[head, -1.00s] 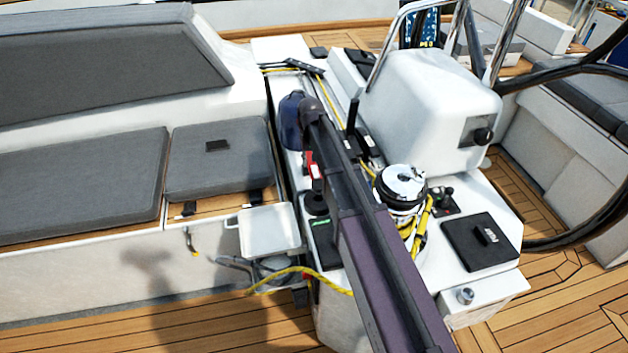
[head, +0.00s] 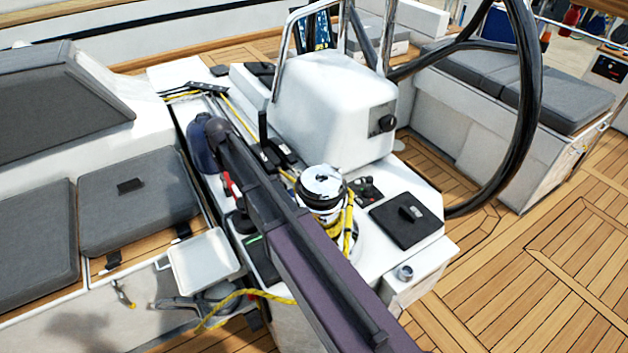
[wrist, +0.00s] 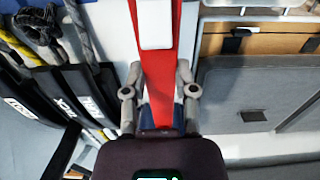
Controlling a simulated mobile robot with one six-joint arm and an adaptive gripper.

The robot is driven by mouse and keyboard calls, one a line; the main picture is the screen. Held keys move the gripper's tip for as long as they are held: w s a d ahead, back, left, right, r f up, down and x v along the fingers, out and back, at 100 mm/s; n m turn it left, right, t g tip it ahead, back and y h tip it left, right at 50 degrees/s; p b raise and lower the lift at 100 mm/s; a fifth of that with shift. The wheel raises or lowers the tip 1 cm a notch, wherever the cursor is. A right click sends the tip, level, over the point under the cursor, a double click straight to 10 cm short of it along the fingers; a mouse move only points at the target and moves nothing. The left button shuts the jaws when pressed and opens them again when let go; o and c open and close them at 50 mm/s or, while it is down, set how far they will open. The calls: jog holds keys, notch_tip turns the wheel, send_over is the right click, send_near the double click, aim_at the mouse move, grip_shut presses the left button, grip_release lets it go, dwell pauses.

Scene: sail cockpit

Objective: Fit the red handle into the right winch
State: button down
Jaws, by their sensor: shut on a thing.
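The red handle (wrist: 157,75) runs lengthwise through the wrist view, with a white part at its top. My gripper (wrist: 159,92) is shut on it, one finger on each side. In the head view a small part of the red handle (head: 229,184) shows beside my arm, which hides most of my gripper. A winch (head: 322,185) with a bright chrome top and yellow rope stands right of my arm. A lower dark winch-like drum (head: 240,221) is left of my arm, partly hidden. The handle is apart from the chrome-topped winch.
A white pedestal housing (head: 335,110) and the black wheel (head: 530,100) stand behind the chrome-topped winch. A black hatch (head: 405,217) is to its right. A white tray (head: 203,262) and grey cushions (head: 135,200) are at left. Open teak deck (head: 520,270) lies at right.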

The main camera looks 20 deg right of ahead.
notch_tip(320, 180, up, 26)
jog(key=p, duration=2.5)
jog(key=shift+f, duration=0.25)
jog(key=shift+s, duration=0.1)
